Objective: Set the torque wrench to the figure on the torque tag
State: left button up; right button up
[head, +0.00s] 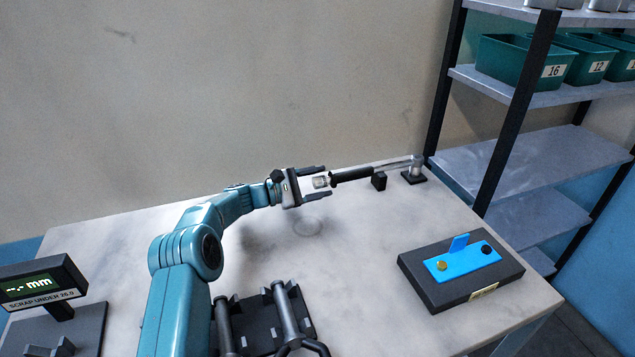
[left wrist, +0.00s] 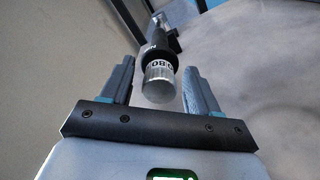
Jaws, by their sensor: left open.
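The torque wrench (head: 352,174) lies nearly level above the back of the table, its black handle toward my left gripper and its metal shaft running right to a post. The silver, clear-ended knob (head: 320,182) at the handle's near end sits between the fingers of my left gripper (head: 327,181), which is open around it. In the left wrist view the knob (left wrist: 160,82) shows between the two fingers with gaps at both sides. Dark digits ring it, only partly readable. I cannot make out a torque tag for certain; a small cream label (head: 483,291) is too small to read. My right gripper is out of view.
A black block with a blue plate (head: 462,263) stands at the right. A gauge display (head: 35,285) stands at the left. A black rack with grey-handled tools (head: 288,310) is at the front. Shelves with green bins (head: 525,62) rise at the right. The table's middle is clear.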

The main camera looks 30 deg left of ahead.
pick_arm(q)
jog(key=c, duration=1)
jog(key=shift+c, duration=0.2)
